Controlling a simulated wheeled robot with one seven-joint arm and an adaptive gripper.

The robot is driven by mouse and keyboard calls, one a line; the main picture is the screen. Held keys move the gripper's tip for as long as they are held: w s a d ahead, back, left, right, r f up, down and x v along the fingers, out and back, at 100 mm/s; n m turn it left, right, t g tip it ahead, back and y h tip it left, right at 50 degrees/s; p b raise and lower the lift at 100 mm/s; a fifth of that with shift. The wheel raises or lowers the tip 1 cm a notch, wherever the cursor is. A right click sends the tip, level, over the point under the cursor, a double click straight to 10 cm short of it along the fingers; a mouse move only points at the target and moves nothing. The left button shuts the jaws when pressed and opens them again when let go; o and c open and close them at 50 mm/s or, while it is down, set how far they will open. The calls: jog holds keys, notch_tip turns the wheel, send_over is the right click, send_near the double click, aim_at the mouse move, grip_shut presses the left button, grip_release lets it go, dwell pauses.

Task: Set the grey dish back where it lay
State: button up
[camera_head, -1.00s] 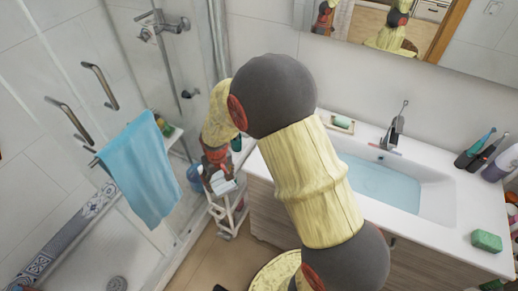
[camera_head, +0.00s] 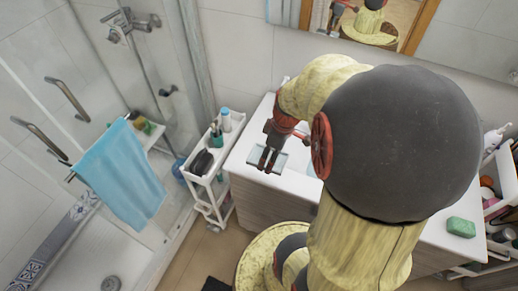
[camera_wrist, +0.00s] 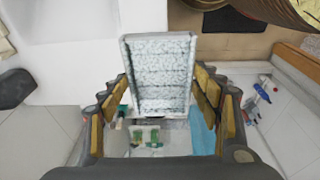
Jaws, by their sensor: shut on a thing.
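My gripper (camera_head: 265,167) is shut on the grey dish (camera_head: 283,161), a flat rectangular piece. It is over the left end of the white counter (camera_head: 243,165). I cannot tell whether the dish touches the counter or hangs a little above it. In the wrist view the dish (camera_wrist: 160,76) shows as a speckled grey-white rectangle with a pale rim, between the two fingers of my gripper (camera_wrist: 160,113). My arm hides most of the counter and the basin.
A white cart (camera_head: 222,160) stands left of the counter, holding a dark item and bottles. A blue towel (camera_head: 120,175) hangs farther left. A green sponge (camera_head: 461,227) lies at the counter's right. Another white rack (camera_head: 505,180) with cosmetics is at the right edge.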

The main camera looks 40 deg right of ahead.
jog(key=w+d+f, duration=0.2)
jog(key=w+f, duration=0.1)
jog(key=w+d+f+b, duration=0.1)
jog(key=w+d+f, duration=0.1)
jog(key=w+f, duration=0.1)
jog(key=w+d+f, duration=0.2)
jog(key=w+f, duration=0.1)
jog(key=w, duration=0.2)
jog(key=shift+w+d+f+b, duration=0.2)
jog(key=shift+d+b, duration=0.15)
jog(key=shift+b, duration=0.05)
jog(key=shift+w+f, duration=0.2)
jog(key=shift+f, duration=0.15)
jog(key=shift+f+b, duration=0.3)
jog(key=shift+f, duration=1.1)
jog(key=shift+f, duration=0.2)
jog(key=o, duration=1.5)
jog(key=shift+o, duration=0.3)
jog(key=shift+r, duration=0.15)
